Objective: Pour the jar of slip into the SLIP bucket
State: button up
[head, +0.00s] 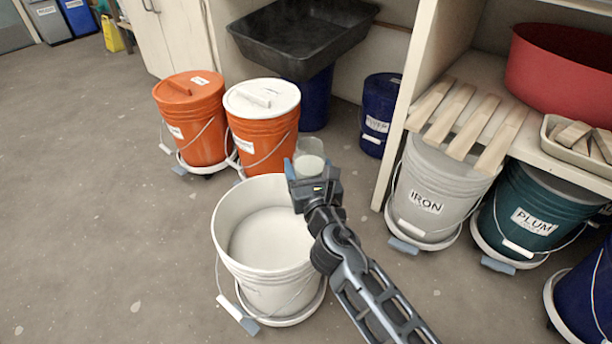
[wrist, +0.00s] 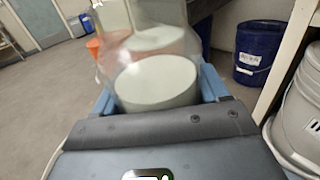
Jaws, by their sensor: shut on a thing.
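A clear jar (head: 309,160) with pale slip in it is held in my gripper (head: 312,172), above the far right rim of an open white bucket. In the wrist view the jar (wrist: 155,75) stands between the blue fingers, with the pale slip in its lower part. The jar looks about upright. The open white bucket (head: 228,240) stands on a wheeled base and holds a whitish content (head: 265,240).
Two orange buckets stand behind, one with an orange lid (head: 188,88) and one with a white lid (head: 262,97). Floor (head: 90,220) at left is clear.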

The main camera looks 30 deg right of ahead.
jog(key=shift+w+a+f, duration=0.15)
jog(key=shift+w+a, duration=0.1)
jog(key=shift+a, duration=0.15)
notch_tip(320, 180, down, 4)
jog(key=b, duration=0.4)
jog(key=shift+s+d+r+n+p, duration=0.15)
jog(key=shift+d+r+n+p, duration=0.3)
jog(key=shift+r+n, duration=0.1)
jog(key=shift+s+d+r+n+p, duration=0.2)
jog(key=shift+d+n+p, duration=0.4)
jog(key=shift+n, duration=0.35)
jog(key=d+n, duration=0.1)
jog(key=n, duration=0.1)
jog(key=d+f+n+p, duration=0.1)
jog(key=n, duration=0.2)
jog(key=s+n, duration=0.1)
jog(key=n, duration=0.2)
jog(key=shift+d+f, duration=0.35)
jog(key=shift+d, duration=0.05)
jog(key=shift+r, duration=0.1)
jog(key=shift+p, duration=0.4)
